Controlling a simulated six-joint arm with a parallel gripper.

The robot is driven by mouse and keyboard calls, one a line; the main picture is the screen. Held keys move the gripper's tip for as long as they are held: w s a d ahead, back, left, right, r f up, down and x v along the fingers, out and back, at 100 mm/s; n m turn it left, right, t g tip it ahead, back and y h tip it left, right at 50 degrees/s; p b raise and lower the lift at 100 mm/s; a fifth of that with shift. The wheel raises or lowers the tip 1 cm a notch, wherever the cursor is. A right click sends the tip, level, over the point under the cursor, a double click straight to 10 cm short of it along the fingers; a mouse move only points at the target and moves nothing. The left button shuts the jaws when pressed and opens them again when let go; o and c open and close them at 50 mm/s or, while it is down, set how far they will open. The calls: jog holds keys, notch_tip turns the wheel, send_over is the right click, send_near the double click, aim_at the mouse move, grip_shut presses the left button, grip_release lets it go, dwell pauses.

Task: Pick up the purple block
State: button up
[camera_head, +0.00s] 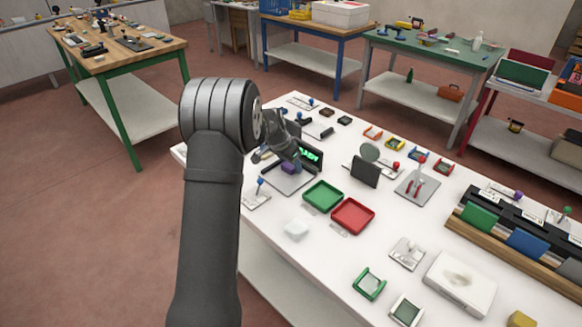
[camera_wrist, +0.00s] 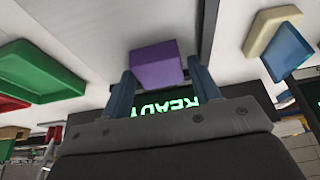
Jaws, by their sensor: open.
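The purple block (camera_head: 289,169) sits on the grey plate (camera_head: 287,184) of a small device on the white table. The device has a dark panel with green lit text (camera_head: 310,154). In the wrist view the purple block (camera_wrist: 156,65) shows between the two blue-grey fingers. My gripper (camera_wrist: 160,72) is open, with its fingertips apart on either side of the block. I cannot tell whether a finger touches it. In the head view my gripper (camera_head: 288,158) is just above the block and partly hides it and the panel.
A green tray (camera_head: 323,196) and a red tray (camera_head: 353,216) lie in front and to the right of the plate. A dark upright panel (camera_head: 365,171) stands to the right. A cream and blue piece (camera_wrist: 285,45) shows beside the device in the wrist view.

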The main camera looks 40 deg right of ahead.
jog(key=c, duration=0.8)
